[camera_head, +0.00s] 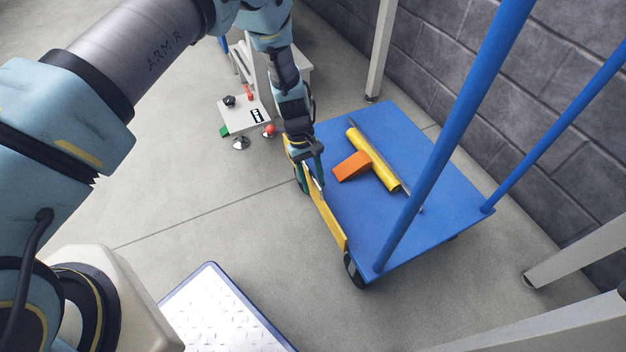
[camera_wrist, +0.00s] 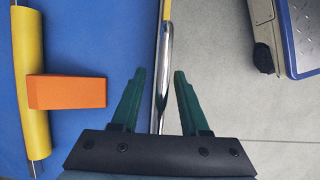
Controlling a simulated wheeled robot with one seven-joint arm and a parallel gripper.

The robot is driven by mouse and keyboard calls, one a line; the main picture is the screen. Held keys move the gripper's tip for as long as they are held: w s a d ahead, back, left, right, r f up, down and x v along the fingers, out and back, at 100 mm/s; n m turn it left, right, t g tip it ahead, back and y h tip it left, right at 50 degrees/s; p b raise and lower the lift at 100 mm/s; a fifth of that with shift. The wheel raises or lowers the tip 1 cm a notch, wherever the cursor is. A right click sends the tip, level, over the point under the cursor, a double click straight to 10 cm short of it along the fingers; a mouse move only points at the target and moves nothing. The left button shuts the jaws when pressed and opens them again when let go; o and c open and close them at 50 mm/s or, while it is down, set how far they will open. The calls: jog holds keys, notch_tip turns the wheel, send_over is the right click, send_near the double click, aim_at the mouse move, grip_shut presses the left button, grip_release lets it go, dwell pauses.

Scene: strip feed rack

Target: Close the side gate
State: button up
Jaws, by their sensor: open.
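The side gate (camera_head: 330,225) is a long yellow bar along the left edge of the blue cart platform (camera_head: 400,130). In the wrist view its yellow end (camera_wrist: 167,9) runs into a chrome rail (camera_wrist: 165,50). My gripper (camera_head: 318,182) is over the gate at the cart's left edge, pointing down. In the wrist view my gripper (camera_wrist: 160,71) is open, with one green finger on each side of the chrome rail. Small gaps show between the rail and both fingers. My gripper hides part of the gate in the head view.
A yellow roller (camera_head: 372,158) and an orange block (camera_head: 351,166) lie on the platform. Blue posts (camera_head: 455,110) rise from its right side. A control box (camera_head: 244,114) with knobs stands left. A metal tread plate (camera_head: 220,315) is at the bottom.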

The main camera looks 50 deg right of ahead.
jog(key=p+v, duration=0.1)
jog(key=v, duration=0.9)
jog(key=shift+w+r, duration=0.15)
jog(key=shift+r, duration=0.2)
